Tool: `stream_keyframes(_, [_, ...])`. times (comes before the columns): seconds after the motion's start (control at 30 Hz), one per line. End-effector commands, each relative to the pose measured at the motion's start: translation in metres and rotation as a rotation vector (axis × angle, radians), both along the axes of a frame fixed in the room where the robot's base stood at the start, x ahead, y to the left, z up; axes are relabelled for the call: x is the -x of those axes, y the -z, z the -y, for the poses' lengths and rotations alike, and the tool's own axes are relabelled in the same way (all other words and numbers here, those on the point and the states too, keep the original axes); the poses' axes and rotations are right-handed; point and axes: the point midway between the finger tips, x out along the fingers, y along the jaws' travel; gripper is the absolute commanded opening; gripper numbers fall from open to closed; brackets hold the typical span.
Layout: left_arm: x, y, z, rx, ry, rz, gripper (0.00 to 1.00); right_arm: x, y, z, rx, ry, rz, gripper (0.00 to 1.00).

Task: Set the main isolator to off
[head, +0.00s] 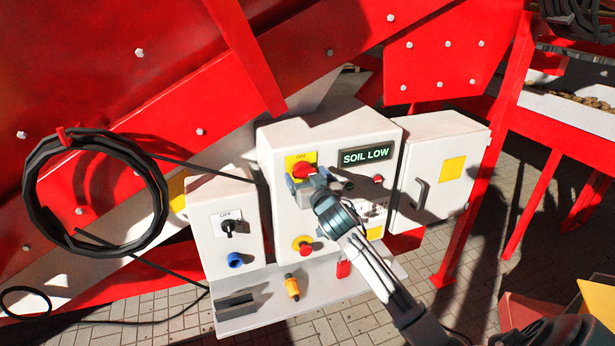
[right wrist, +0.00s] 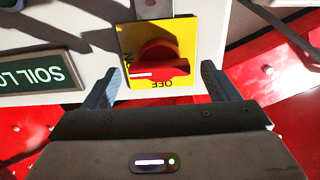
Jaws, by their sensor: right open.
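The main isolator is a red rotary handle (head: 305,169) on a yellow plate (head: 290,161) marked OFF, on the front of the white control box (head: 278,140). In the right wrist view the isolator handle (right wrist: 160,68) lies crosswise, its white mark at the left, on the side of the ON lettering and away from OFF. My right gripper (head: 304,184) is open just in front of it. In the right wrist view its fingers (right wrist: 160,84) stand on either side of the handle, with no visible contact. The head view partly hides the plate behind the gripper. My left gripper is not in view.
A SOIL LOW display (head: 366,156) is right of the isolator. A smaller box (head: 215,248) at left has a black OFF switch (head: 229,226). A red button (head: 304,246) and red padlock (head: 343,269) are below. A coiled black hose (head: 36,190) hangs left.

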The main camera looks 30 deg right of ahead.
Motion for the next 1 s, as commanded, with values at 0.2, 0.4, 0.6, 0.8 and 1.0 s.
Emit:
stream_keyframes(0.2, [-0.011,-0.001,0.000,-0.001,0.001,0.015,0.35,0.000,0.000,0.000,0.000,0.000,0.000,0.42])
stream_keyframes(0.4, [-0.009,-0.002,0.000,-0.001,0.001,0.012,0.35,0.000,0.000,0.000,0.004,0.000,-0.001,0.36])
stream_keyframes(0.6, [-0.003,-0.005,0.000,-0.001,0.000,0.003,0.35,0.000,-0.001,0.000,0.048,0.001,-0.013,0.36])
stream_keyframes(0.8, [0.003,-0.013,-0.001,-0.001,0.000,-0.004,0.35,0.000,-0.002,0.000,0.163,0.002,-0.041,0.36])
stream_keyframes(1.0, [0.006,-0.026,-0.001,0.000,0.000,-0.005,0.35,0.000,-0.003,-0.001,0.336,0.002,-0.082,0.36])
